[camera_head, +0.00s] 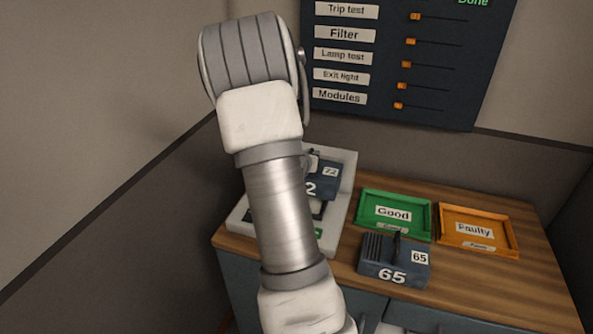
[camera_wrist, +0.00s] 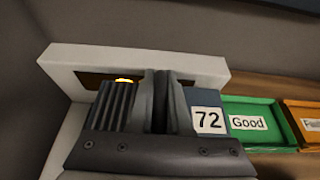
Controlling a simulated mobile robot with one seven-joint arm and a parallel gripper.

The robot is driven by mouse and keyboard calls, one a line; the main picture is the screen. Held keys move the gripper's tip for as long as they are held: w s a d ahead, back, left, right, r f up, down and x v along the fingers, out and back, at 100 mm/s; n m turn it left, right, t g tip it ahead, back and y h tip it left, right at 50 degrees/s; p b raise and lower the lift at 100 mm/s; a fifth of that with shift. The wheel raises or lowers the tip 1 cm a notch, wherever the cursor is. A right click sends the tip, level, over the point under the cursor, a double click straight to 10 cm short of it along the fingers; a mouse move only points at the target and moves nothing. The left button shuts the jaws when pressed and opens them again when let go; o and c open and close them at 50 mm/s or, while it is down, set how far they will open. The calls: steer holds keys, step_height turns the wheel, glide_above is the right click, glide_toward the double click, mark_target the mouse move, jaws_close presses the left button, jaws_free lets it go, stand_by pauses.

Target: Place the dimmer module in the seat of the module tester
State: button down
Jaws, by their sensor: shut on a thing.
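The dimmer module marked 72 (camera_head: 328,182) is a dark blue block, partly hidden behind my arm in the head view. It also shows in the wrist view (camera_wrist: 205,100). My gripper (camera_wrist: 160,85) is shut on its handle. The module tester (camera_head: 346,205) is white with a raised back, which also shows behind the module in the wrist view (camera_wrist: 62,68). The module is over the tester, near its back. I cannot tell whether it touches the seat, which is mostly hidden by my arm and the module.
Another module marked 65 (camera_head: 385,268) stands on the wooden counter (camera_head: 335,262), in front of the green Good tray (camera_head: 393,236). The orange Faulty tray (camera_head: 478,248) is to the right. A dark wall panel (camera_head: 480,80) has labelled orange faders. A yellow light (camera_wrist: 124,80) glows on the tester back.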

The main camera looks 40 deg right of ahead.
steer(key=w, duration=0.1)
steer(key=w+a+f, duration=0.1)
steer(key=w, duration=0.1)
steer(key=w+f, duration=0.1)
steer(key=shift+w+a+f, duration=0.15)
steer(key=shift+a+f, duration=0.1)
steer(key=shift+a, duration=0.05)
steer(key=shift+f, duration=1.95)
steer(key=shift+f, duration=0.2)
steer(key=c, duration=0.9)
jaws_free()
steer(key=shift+o, duration=0.2)
